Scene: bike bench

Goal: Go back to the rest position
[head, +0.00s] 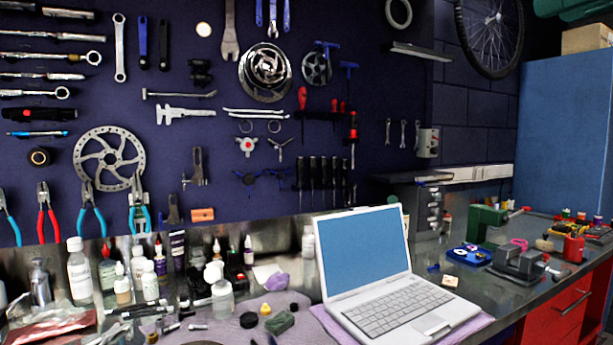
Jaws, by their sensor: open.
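My gripper and arm do not show in the head view. The task names no object, and its rest position is not marked by anything in view. A workbench (465,300) runs along the wall in front of me. An open white laptop (395,305) stands on it on a purple cloth, with its screen facing me.
Bottles (80,272) and small tools crowd the bench at the left. A vise (520,262) and a green tool (487,222) stand at the right, above a red drawer cabinet (575,305). Tools hang on the dark pegboard (380,80). A blue cabinet (565,130) stands far right.

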